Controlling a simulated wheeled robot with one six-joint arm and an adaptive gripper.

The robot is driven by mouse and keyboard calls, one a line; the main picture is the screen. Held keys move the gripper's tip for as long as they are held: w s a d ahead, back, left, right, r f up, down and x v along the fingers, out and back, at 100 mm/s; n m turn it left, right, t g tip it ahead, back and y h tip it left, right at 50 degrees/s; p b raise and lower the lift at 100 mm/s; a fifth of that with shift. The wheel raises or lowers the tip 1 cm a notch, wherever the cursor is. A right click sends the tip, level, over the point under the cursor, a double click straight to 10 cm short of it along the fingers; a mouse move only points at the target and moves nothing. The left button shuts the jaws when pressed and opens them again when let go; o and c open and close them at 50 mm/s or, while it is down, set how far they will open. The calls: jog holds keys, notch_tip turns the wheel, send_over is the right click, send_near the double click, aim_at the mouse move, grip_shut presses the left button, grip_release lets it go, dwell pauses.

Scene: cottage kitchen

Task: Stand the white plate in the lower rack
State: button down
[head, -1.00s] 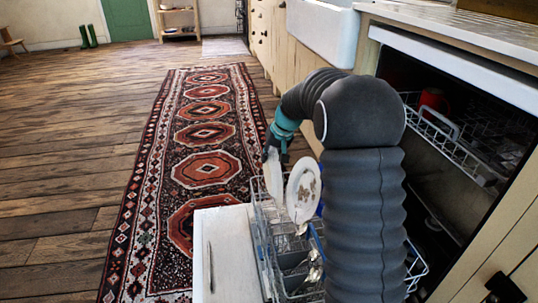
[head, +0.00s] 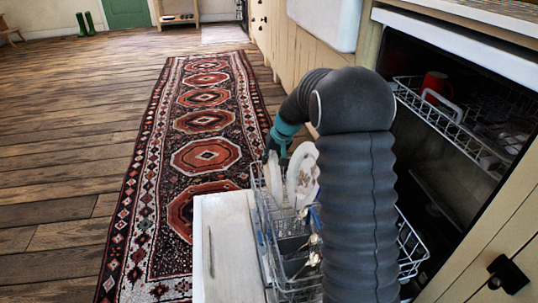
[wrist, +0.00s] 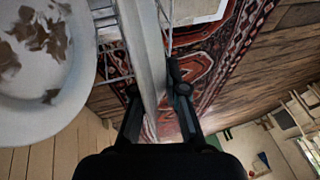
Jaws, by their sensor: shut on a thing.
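My gripper (wrist: 155,92) is shut on the white plate, which shows edge-on as a pale band (wrist: 146,50) between the fingers in the wrist view. In the head view my gripper (head: 276,151) is partly hidden by my arm. The white plate (head: 275,180) hangs upright below it, at the left part of the pulled-out lower rack (head: 262,222). Whether its bottom edge touches the wires is unclear.
A second plate with brown marks (head: 302,172) stands upright close to the right of the held plate; it also shows in the wrist view (wrist: 40,105). Cutlery (head: 313,250) sits nearer in the rack. The open dishwasher door (head: 225,255) lies left. The upper rack (head: 450,130) holds a red cup (head: 434,85).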

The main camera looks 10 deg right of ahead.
jog(key=shift+f, duration=0.1)
jog(key=c, duration=1.1)
grip_release()
jog(key=shift+c, duration=0.2)
jog(key=v, duration=1.2)
jog(key=shift+w, duration=0.1)
